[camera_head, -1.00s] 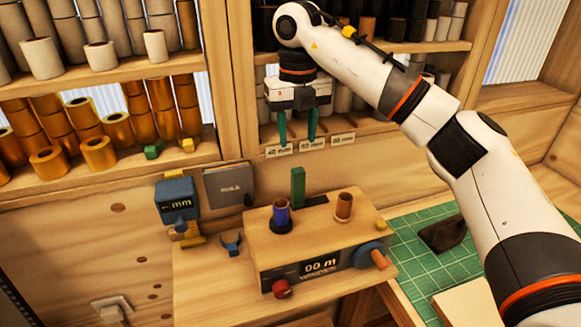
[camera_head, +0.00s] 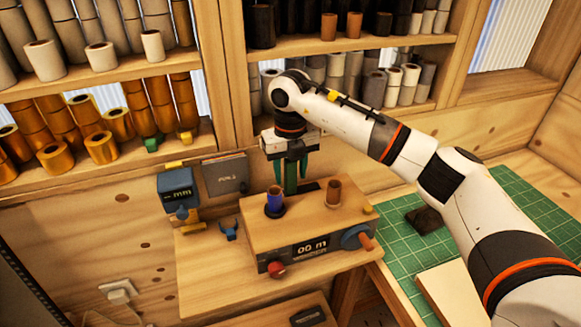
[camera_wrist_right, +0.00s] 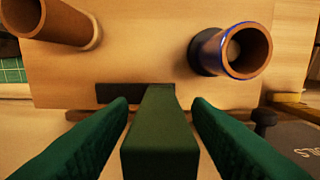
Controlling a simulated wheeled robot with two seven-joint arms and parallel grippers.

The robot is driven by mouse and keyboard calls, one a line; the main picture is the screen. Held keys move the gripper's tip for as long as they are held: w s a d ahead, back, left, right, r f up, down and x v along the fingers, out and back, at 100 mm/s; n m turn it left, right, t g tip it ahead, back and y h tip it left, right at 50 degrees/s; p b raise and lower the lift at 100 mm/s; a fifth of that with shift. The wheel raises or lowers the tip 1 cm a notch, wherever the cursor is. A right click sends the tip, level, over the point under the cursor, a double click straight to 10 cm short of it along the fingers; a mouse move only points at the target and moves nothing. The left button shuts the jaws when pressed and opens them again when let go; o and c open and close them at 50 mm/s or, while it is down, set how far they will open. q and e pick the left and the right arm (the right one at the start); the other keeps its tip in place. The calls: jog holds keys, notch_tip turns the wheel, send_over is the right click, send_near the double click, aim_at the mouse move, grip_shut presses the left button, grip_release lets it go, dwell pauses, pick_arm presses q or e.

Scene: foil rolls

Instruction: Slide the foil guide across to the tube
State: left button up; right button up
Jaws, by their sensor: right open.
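The foil guide is a green upright block (camera_head: 291,178) at the back of the wooden winder box (camera_head: 325,220). It also shows in the right wrist view (camera_wrist_right: 160,135), standing in a dark slot. My right gripper (camera_head: 291,172) has green fingers, open on either side of the guide, with a gap to each side in the wrist view. On the winder stand a brown tube with a blue band (camera_head: 275,199) on a dark holder and a plain brown tube (camera_head: 333,192). In the wrist view the blue-banded tube (camera_wrist_right: 236,50) is at the right. My left gripper is not in view.
A red knob (camera_head: 276,268) and a blue crank with an orange handle (camera_head: 358,238) are on the winder's front. A blue mm gauge (camera_head: 178,190) and a grey book-like item (camera_head: 224,174) are at left. A green mat (camera_head: 510,215) lies right; shelves of rolls stand behind.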

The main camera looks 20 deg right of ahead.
grip_shut()
jog(key=shift+d, duration=0.3)
jog(key=d+b, duration=0.2)
jog(key=d, duration=0.2)
jog(key=shift+w+d+f, duration=0.1)
jog(key=shift+d, duration=0.35)
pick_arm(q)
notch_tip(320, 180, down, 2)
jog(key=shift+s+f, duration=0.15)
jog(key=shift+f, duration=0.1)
pick_arm(e)
jog(key=shift+a+r, duration=0.15)
jog(key=shift+r, duration=0.05)
jog(key=shift+c, duration=1.4)
grip_release()
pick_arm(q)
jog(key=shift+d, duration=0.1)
pick_arm(e)
jog(key=shift+o, duration=1.4)
jog(key=shift+d, duration=0.25)
